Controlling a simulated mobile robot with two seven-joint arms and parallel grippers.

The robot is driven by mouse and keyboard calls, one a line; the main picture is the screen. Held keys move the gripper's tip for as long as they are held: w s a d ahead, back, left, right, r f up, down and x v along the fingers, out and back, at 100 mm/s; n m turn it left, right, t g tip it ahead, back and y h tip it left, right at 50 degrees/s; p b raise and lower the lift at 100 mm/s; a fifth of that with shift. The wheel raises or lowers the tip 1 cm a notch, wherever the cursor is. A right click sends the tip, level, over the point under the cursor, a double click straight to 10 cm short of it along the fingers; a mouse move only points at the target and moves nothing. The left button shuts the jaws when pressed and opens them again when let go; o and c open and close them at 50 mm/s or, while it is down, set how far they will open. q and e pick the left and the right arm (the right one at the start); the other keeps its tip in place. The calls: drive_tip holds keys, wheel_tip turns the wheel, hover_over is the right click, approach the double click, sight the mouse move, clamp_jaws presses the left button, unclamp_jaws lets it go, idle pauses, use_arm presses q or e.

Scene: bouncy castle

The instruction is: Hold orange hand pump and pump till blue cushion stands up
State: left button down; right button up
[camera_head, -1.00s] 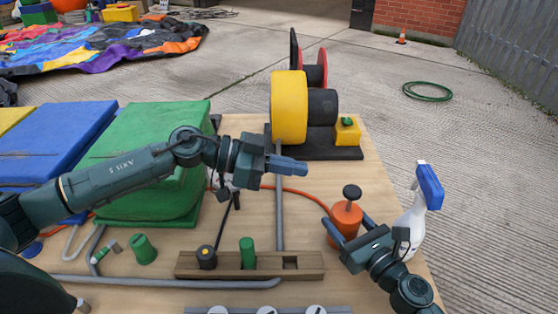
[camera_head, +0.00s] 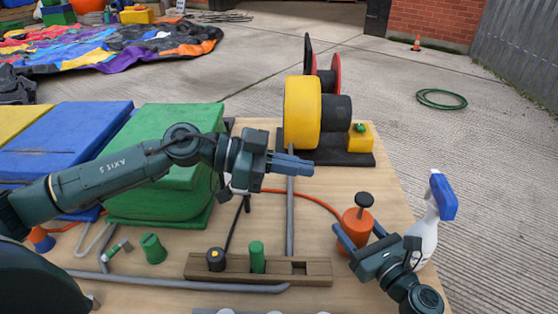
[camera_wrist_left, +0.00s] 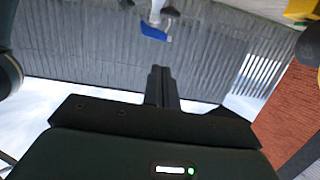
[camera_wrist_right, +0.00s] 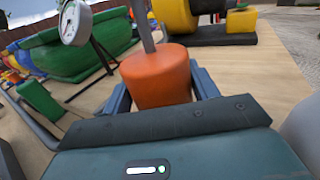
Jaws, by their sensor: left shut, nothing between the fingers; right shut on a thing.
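The orange hand pump (camera_head: 356,224) stands upright at the right of the wooden table, its black knob up on a short rod. My right gripper (camera_head: 358,236) is shut around the pump's body, one finger on each side. The right wrist view shows the pump body (camera_wrist_right: 157,78) between the fingers, with the knob out of frame. My left gripper (camera_head: 298,166) is shut and empty, in the air above the middle of the table. The blue cushion (camera_head: 72,140) lies at the left between yellow and green ones, partly hidden by my left arm.
A green cushion (camera_head: 170,130) stands beside the blue one. A spray bottle (camera_head: 427,230) stands close right of my right gripper. A yellow drum blower (camera_head: 302,112) is at the back. A wooden block with sockets (camera_head: 215,277) lies in front. An orange hose (camera_head: 300,192) runs to the pump.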

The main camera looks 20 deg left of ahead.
idle(0.3)
use_arm(q)
drive_tip(key=w+d+f, duration=0.3)
drive_tip(key=d+f, duration=0.3)
drive_tip(key=d, duration=0.3)
drive_tip(key=shift+d, duration=0.2)
drive_tip(key=shift+f, duration=2.2)
